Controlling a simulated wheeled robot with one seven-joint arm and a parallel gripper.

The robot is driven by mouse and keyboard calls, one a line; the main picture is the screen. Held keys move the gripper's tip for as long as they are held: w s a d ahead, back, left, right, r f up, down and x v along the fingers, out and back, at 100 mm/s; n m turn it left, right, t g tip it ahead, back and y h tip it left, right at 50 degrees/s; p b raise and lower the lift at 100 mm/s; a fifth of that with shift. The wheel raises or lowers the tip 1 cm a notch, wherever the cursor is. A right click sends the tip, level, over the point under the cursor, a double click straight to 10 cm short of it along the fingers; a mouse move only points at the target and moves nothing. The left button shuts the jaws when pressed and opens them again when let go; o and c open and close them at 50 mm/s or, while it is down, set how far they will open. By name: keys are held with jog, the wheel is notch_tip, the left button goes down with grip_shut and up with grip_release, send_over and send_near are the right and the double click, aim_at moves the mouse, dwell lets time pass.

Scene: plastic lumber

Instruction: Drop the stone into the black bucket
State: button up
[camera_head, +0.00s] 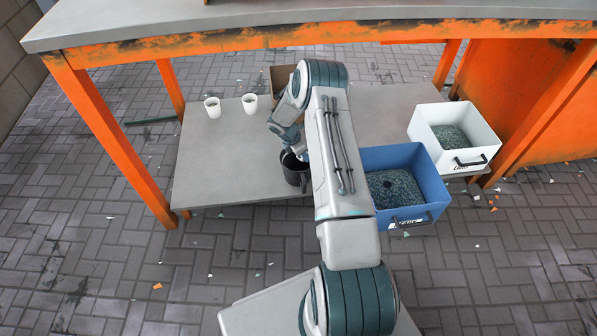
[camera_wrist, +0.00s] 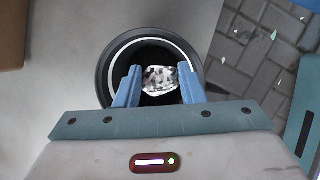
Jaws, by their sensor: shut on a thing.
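The stone (camera_wrist: 160,78), speckled white and grey, is between the two blue fingers of my gripper (camera_wrist: 160,88) in the wrist view. My gripper is shut on it. The black bucket (camera_wrist: 107,72) is round with a pale ring inside its rim and lies directly behind the stone and fingers in that view. In the head view the black bucket (camera_head: 293,178) stands near the front edge of the low grey shelf, partly covered by my arm. My gripper is just above its opening there. The stone is hidden in the head view.
A blue bin (camera_head: 432,180) and a white bin (camera_head: 484,125), both holding granules, stand to the right. Two white cups (camera_head: 213,108) (camera_head: 249,103) and a brown box (camera_head: 282,78) are farther back. The shelf's left part (camera_head: 215,165) is clear. Orange table legs (camera_head: 118,147) frame the shelf.

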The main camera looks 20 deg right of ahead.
jog(key=shift+f, duration=0.3)
jog(key=o, duration=1.1)
jog(key=shift+c, duration=0.2)
jog(key=p+v, duration=0.4)
jog(key=v, duration=1)
jog(key=shift+p, duration=0.35)
